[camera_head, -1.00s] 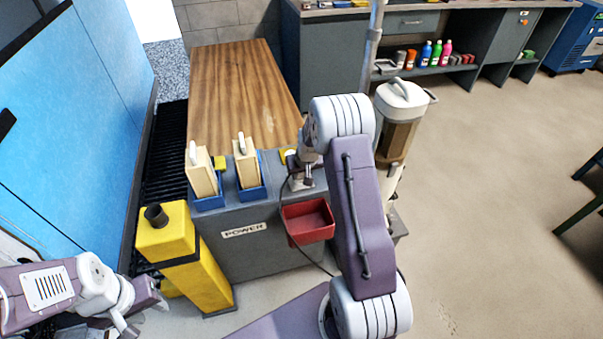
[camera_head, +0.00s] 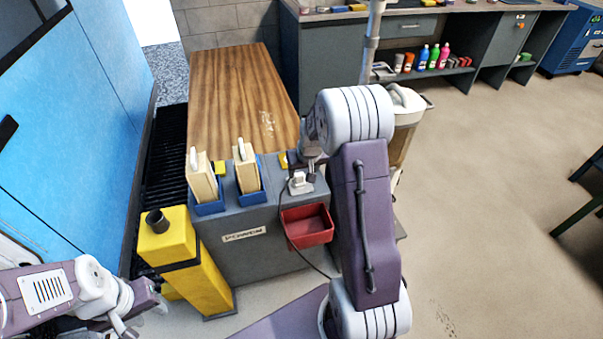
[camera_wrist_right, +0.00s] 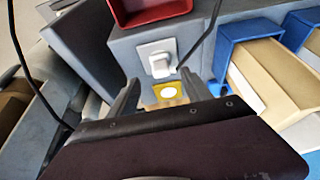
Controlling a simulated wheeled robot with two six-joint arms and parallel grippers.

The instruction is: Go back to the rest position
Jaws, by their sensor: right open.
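My right gripper (camera_wrist_right: 158,92) is open and empty in the right wrist view. Its two dark fingers stand apart, with a yellow patch bearing a white disc (camera_wrist_right: 167,93) seen between them. In the head view my right gripper (camera_head: 311,172) is mostly hidden by its own arm, close to a white block (camera_head: 299,184) on the grey POWER box. The white block also shows in the wrist view (camera_wrist_right: 158,58), ahead of the fingers and apart from them. My left gripper (camera_head: 146,306) is at the lower left, beside the yellow post; its fingers are unclear.
Two cream brushes (camera_head: 204,178) (camera_head: 246,168) stand in blue holders on the grey box (camera_head: 240,251). A red bin (camera_head: 307,226) hangs on its front. A yellow post (camera_head: 195,270) stands left, and a lidded canister (camera_head: 403,120) is partly behind my right arm.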

